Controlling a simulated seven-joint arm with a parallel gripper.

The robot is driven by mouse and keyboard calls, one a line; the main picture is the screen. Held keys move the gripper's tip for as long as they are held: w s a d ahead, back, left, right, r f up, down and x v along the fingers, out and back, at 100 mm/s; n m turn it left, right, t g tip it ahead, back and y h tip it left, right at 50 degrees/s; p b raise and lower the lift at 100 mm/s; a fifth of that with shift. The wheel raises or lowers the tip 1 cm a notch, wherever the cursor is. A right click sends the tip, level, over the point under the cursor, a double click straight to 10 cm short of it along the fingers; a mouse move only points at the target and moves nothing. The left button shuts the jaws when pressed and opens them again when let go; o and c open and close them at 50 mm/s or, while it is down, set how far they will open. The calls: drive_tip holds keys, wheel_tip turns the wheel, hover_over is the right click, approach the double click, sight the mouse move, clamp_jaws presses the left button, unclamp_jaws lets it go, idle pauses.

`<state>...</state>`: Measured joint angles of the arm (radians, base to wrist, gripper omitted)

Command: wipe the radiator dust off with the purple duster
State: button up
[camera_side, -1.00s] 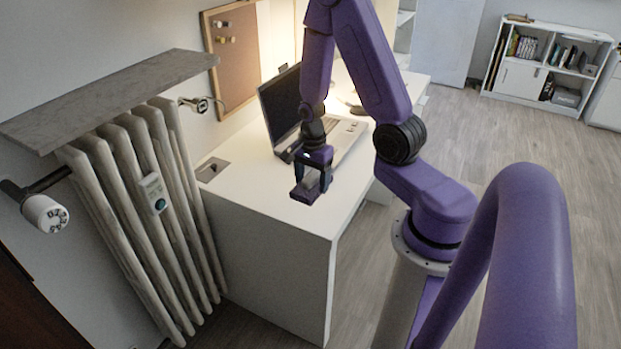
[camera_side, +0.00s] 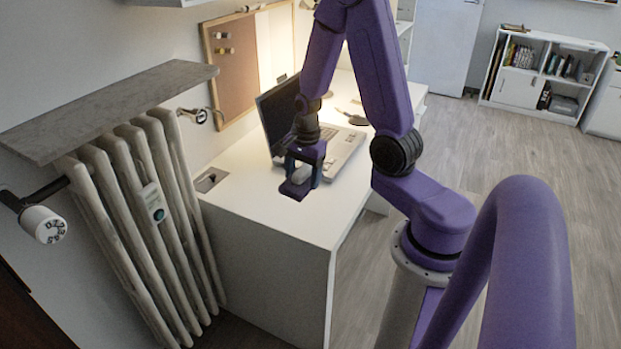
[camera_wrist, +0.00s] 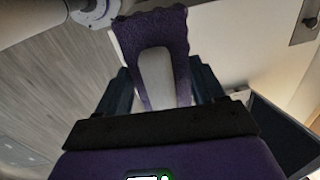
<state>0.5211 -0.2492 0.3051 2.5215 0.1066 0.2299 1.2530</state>
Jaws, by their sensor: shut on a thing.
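The purple duster (camera_wrist: 152,27) is held between the fingers of my gripper (camera_wrist: 160,88) in the wrist view, with its pale grey handle between them and its fuzzy purple head beyond. In the side view my gripper (camera_side: 304,176) is shut on the duster (camera_side: 295,190) above the near part of the white desk, to the right of the radiator and apart from it. The radiator (camera_side: 140,215) is a white ribbed unit against the left wall. Its ribs look dull and greyish in places; I cannot tell dust from shading.
A grey stone shelf (camera_side: 110,110) overhangs the radiator top. A valve knob (camera_side: 43,225) sticks out at its left. An open laptop (camera_side: 335,150) stands on the desk (camera_side: 265,215) behind my gripper. A corkboard (camera_side: 235,70) hangs on the wall.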

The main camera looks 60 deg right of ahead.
drive_tip(key=w+a+f+t, duration=0.1)
drive_tip(key=w+a+t, duration=0.2)
drive_tip(key=w+a, duration=0.5)
drive_tip(key=w+a+f+t, duration=0.25)
drive_tip(key=w+a, duration=0.25)
drive_tip(key=w, duration=0.6)
drive_tip(key=w+a+r+t, duration=0.2)
drive_tip(key=a+t, duration=0.3)
drive_tip(key=a, duration=0.6)
drive_tip(key=w+a+r+t, duration=0.2)
drive_tip(key=a+t, duration=0.2)
drive_tip(key=a, duration=0.6)
drive_tip(key=t, duration=0.3)
approach(124, 255)
drive_tip(key=shift+g, duration=0.25)
drive_tip(key=shift+w, duration=2.05)
drive_tip(key=shift+w, duration=1)
drive_tip(key=shift+r, duration=0.15)
